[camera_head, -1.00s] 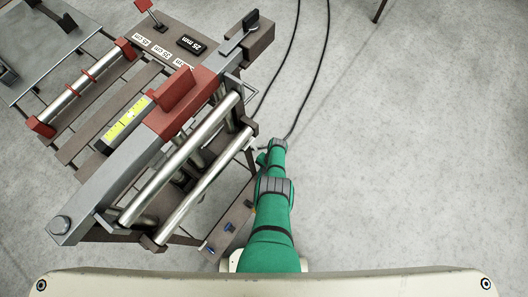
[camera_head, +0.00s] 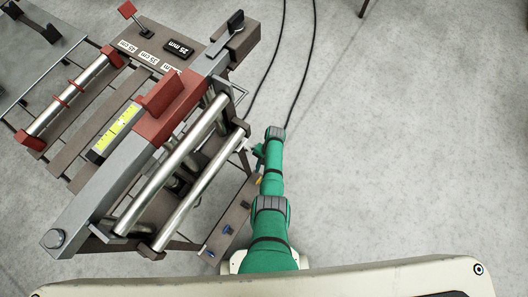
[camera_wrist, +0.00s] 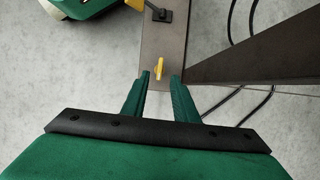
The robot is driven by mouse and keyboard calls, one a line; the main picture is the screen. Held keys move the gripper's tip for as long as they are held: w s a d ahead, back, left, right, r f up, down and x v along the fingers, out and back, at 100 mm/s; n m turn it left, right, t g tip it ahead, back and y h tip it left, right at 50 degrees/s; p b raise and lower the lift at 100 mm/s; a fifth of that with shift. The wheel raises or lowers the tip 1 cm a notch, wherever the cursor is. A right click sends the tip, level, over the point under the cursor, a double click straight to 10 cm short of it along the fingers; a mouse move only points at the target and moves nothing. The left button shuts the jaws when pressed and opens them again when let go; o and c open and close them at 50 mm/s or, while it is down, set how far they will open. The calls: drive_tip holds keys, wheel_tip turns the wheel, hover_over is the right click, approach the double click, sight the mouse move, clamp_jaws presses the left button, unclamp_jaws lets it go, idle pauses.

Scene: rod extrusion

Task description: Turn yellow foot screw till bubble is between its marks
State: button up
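The yellow foot screw (camera_wrist: 159,69) stands on a brown plate in the wrist view. It also shows as a small yellow spot beside my arm in the head view (camera_head: 258,181). My gripper (camera_wrist: 160,77) is open, with one green finger on each side of the screw's near end. The screw lies level with and just beyond the fingertips, and no contact is visible.
The brown plate (camera_wrist: 161,42) carries a black fitting (camera_wrist: 158,14). A dark beam (camera_wrist: 262,58) runs close on the right. Blue knobs (camera_head: 228,229) sit along the frame's lower edge. Steel rollers (camera_head: 200,190) stand left of my arm. Cables cross the floor; the right floor is clear.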

drive_tip(key=shift+v, duration=2.1)
drive_tip(key=shift+s, duration=0.1)
